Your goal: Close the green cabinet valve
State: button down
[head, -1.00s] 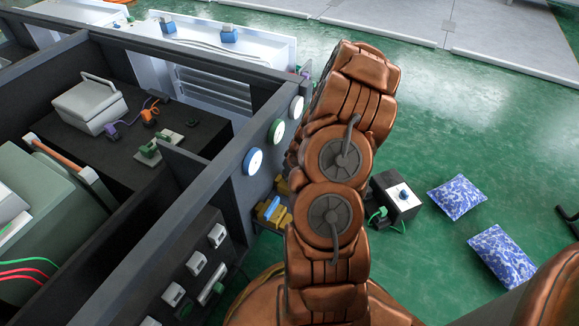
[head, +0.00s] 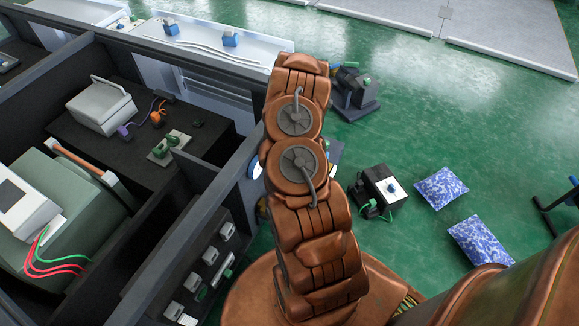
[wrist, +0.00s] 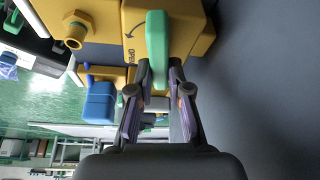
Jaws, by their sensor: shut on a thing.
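In the wrist view, a yellow valve body (wrist: 199,33) is mounted on a dark grey panel and carries the lettering OPEN with a curved arrow. A green lever handle (wrist: 157,40) projects from it toward my gripper. My gripper (wrist: 160,74) has its two fingers on either side of the handle's lower end and is shut on it. In the head view, my arm covers the gripper and the valve, so neither can be made out there.
A hex brass-coloured fitting (wrist: 74,36) and a blue part (wrist: 100,102) sit left of the handle. The dark grey panel (wrist: 265,90) fills the right. In the head view, a black box (head: 385,188) and blue-white bags (head: 441,188) lie on open green floor.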

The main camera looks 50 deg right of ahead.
jog(key=shift+m+p, duration=0.5)
jog(key=c, duration=1.1)
grip_release()
jog(key=v, duration=1.2)
jog(key=shift+w, duration=0.2)
jog(key=shift+a, duration=0.1)
